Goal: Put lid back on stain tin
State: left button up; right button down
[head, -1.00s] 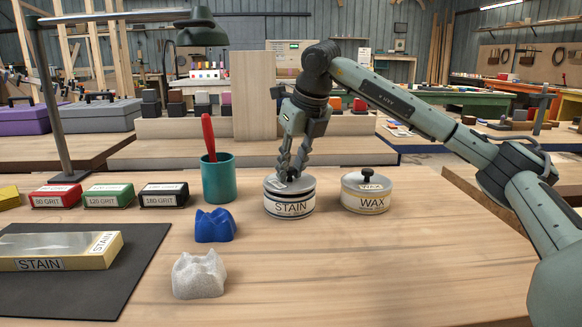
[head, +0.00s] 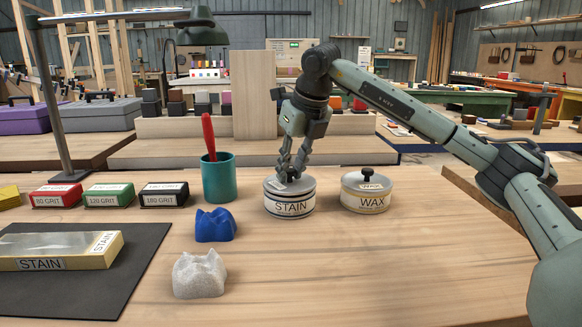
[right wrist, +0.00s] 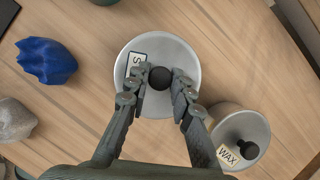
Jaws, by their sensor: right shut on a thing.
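The stain tin (head: 290,206) stands upright on the bench, with a white STAIN label on its front. Its grey lid (head: 272,184) lies level on the tin's top, and I see no clear gap between them. The lid also shows from above in the right wrist view (right wrist: 160,46). My right gripper (head: 291,176) points down over the middle of the lid. In the right wrist view its fingers (right wrist: 159,82) are closed on the lid's dark knob (right wrist: 159,77) from both sides. My left gripper is not in view.
The lidded wax tin (head: 366,194) stands close on the right. A teal cup (head: 218,178) with a red-handled tool is behind left. Blue (head: 215,225) and grey (head: 199,273) lumps lie front left. Bench room is clear at front right.

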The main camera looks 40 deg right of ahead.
dwell(0.6)
jog(key=c, duration=1.3)
grip_release()
jog(key=shift+o, duration=0.6)
jog(key=o, duration=0.4)
jog(key=shift+r, duration=0.1)
jog(key=shift+r+p, duration=3.1)
jog(key=shift+r, duration=0.3)
